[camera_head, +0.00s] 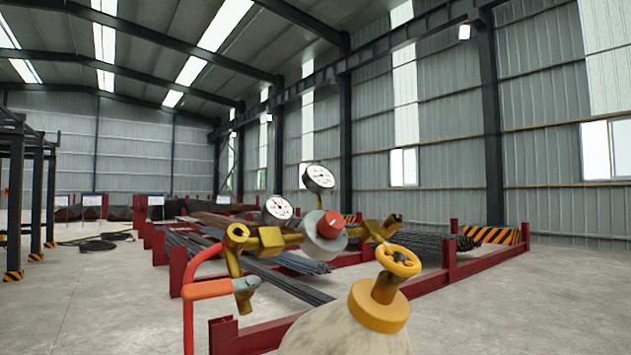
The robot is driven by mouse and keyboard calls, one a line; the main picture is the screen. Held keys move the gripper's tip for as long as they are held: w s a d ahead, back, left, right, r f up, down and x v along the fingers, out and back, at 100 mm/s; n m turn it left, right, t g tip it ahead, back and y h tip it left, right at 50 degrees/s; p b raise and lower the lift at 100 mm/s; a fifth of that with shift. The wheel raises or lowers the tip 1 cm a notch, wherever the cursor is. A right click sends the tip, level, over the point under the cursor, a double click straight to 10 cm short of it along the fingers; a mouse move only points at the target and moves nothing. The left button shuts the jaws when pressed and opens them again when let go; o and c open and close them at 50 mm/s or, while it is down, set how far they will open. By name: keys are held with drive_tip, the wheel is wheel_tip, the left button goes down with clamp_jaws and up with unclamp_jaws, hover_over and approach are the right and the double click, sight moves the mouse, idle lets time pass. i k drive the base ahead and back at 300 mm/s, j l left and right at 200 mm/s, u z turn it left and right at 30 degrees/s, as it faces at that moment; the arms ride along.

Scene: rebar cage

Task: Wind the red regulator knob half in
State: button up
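The red regulator knob (330,224) sits on the front of a round grey regulator body (324,246). The regulator has yellow-brass fittings and two white dial gauges, one at the top (319,179) and one at the left (277,210). Below and to the right is a gas cylinder (345,332) with a yellow handwheel (399,261) on its valve. The cylinder's lower part is cut off by the bottom edge. My gripper does not show in this view, and nothing touches the knob.
A red hose (188,310) with an orange and grey fitting (215,288) hangs from the regulator's left side. Behind stand red steel racks (465,266) holding bundles of rebar (290,262). Open concrete floor (100,300) lies at left and right.

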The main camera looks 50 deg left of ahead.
sight(331, 223)
drive_tip(key=u, duration=1.3)
